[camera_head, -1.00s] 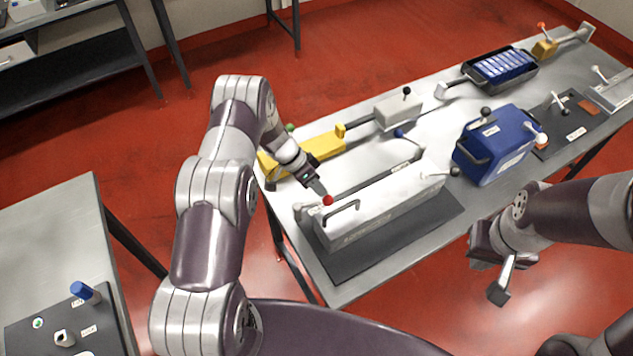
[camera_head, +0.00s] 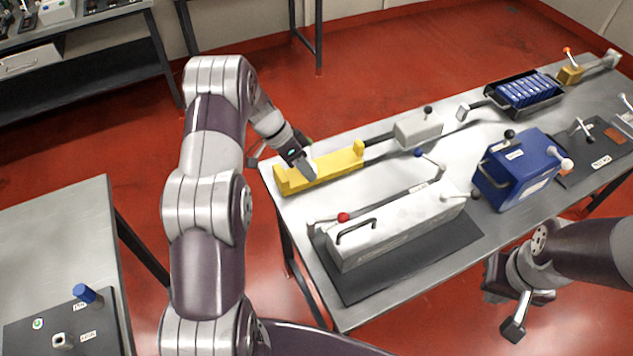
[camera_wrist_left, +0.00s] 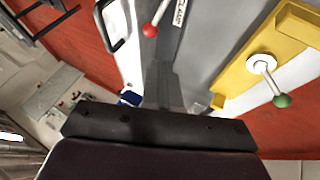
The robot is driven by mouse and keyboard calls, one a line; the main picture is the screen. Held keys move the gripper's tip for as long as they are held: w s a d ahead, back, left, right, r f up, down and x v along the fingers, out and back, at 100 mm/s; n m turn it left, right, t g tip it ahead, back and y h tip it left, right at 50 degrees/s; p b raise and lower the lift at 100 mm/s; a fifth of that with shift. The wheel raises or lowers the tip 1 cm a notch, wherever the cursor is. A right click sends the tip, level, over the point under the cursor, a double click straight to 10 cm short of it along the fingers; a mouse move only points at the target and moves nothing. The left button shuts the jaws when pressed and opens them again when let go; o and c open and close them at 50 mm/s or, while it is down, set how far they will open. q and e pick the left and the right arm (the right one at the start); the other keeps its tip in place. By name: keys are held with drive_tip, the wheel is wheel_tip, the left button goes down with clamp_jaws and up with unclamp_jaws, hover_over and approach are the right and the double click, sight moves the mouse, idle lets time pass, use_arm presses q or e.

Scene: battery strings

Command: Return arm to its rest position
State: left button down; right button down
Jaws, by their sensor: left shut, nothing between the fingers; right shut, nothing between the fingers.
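My left gripper (camera_head: 308,172) is shut and empty. In the head view it hangs over the left end of the table, in front of the yellow block (camera_head: 330,168) and behind the white box with the red-knobbed lever (camera_head: 343,217). My right gripper (camera_head: 515,325) is shut and empty, off the table's front edge at the lower right.
The grey table (camera_head: 400,295) holds the white box (camera_head: 400,225), a blue box (camera_head: 520,170), a grey-white block (camera_head: 418,128) and a black tray (camera_head: 500,103) of blue cells. A second table (camera_head: 60,220) stands at the left. Red floor lies between them.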

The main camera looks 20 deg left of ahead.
use_arm(q)
drive_tip(key=shift+a, duration=0.1)
idle(0.3)
drive_tip(key=w+a+n+t+y, duration=0.1)
drive_tip(key=w+a+t+y, duration=0.3)
drive_tip(key=w+t, duration=0.2)
drive_tip(key=s+r+n+g+y+b, duration=0.1)
drive_tip(key=s+r+n+g+y, duration=0.15)
drive_tip(key=s, duration=0.55)
drive_tip(key=s+r+n+g+y, duration=0.1)
drive_tip(key=s+r+n+y, duration=0.15)
drive_tip(key=s, duration=0.55)
drive_tip(key=s+d+r+n+g+h, duration=0.1)
drive_tip(key=s+d+r, duration=0.3)
drive_tip(key=s+d, duration=0.6)
drive_tip(key=shift+s+n+h+b, duration=0.4)
drive_tip(key=shift+n+h, duration=0.2)
drive_tip(key=shift+n, duration=0.1)
